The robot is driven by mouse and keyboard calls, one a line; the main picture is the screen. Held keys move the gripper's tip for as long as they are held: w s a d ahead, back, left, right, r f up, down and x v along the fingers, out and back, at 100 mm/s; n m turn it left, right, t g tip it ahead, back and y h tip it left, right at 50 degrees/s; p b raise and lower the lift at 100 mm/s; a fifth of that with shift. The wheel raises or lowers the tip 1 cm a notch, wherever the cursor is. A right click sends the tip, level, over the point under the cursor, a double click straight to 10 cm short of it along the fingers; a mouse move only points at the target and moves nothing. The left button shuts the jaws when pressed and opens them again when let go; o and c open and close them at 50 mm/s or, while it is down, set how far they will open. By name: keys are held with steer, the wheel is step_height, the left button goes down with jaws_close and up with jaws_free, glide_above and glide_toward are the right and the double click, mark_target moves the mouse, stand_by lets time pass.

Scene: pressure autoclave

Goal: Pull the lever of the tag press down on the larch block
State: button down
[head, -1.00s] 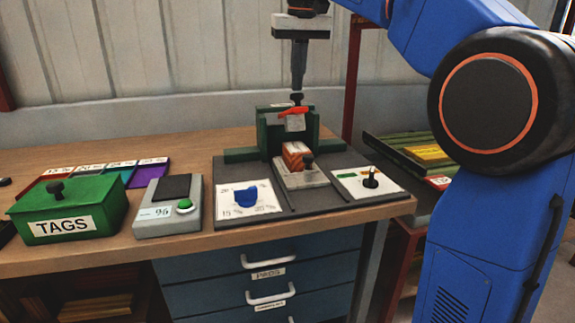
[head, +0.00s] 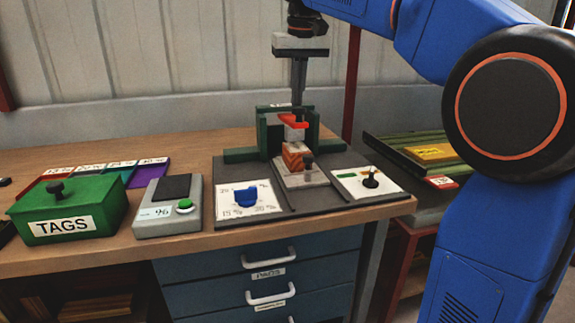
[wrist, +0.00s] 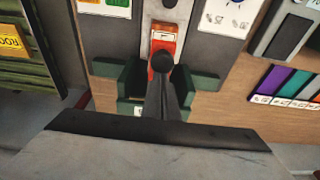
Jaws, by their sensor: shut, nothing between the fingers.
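The tag press is a green frame (head: 264,136) on a dark grey base at the back of the bench. Its red lever (head: 293,121) lies about level between the green uprights, with a pale part just under it. The larch block (head: 296,157) is orange-brown and sits on a pale carriage below, in front of the frame. My gripper (head: 298,103) is shut and empty, pointing down at the lever from above. In the wrist view a black ball (wrist: 163,62) shows at the fingertips (wrist: 163,78); I cannot tell whether they touch it.
On the bench are a green TAGS box (head: 66,212), a grey scale (head: 168,206), coloured tag cards (head: 147,172), a white dial plate with a blue knob (head: 246,197) and another plate with a black knob (head: 370,180). A red rack with boards (head: 392,150) stands at the right.

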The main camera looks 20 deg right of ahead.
steer(key=shift+f, duration=0.6)
step_height(320, 180, up, 9)
stand_by(1.0)
stand_by(0.7)
